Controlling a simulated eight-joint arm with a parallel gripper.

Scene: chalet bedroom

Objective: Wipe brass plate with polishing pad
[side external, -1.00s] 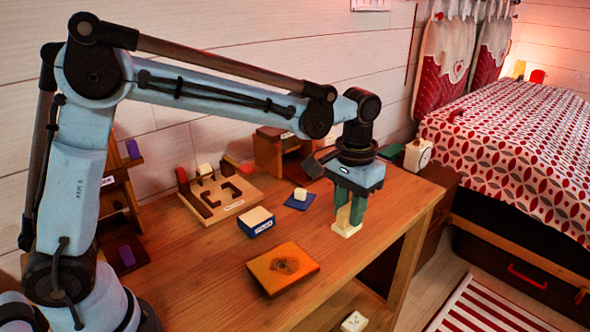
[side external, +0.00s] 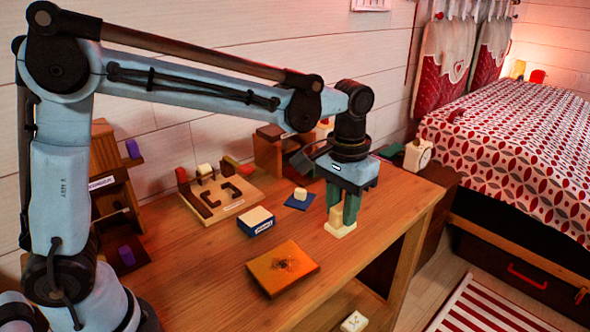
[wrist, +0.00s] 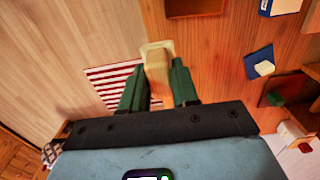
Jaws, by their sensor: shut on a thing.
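The brass plate (side external: 275,279), a flat orange-gold square with a dark smudge near its middle, lies on the table toward the front. A corner of it seems to show at the top of the wrist view (wrist: 197,7). My gripper (side external: 343,204) is to the right of the plate and points down. Its green fingers are shut on the upright handle of the cream polishing pad (side external: 341,231). The pad is apart from the plate, at or just above the table; I cannot tell if it touches. The wrist view shows the pad (wrist: 157,47) between the fingertips (wrist: 159,86).
A blue-and-cream box (side external: 256,222) stands behind the plate. A wooden board with dark blocks (side external: 222,195) is at the back left. The table's right edge is close to the pad.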

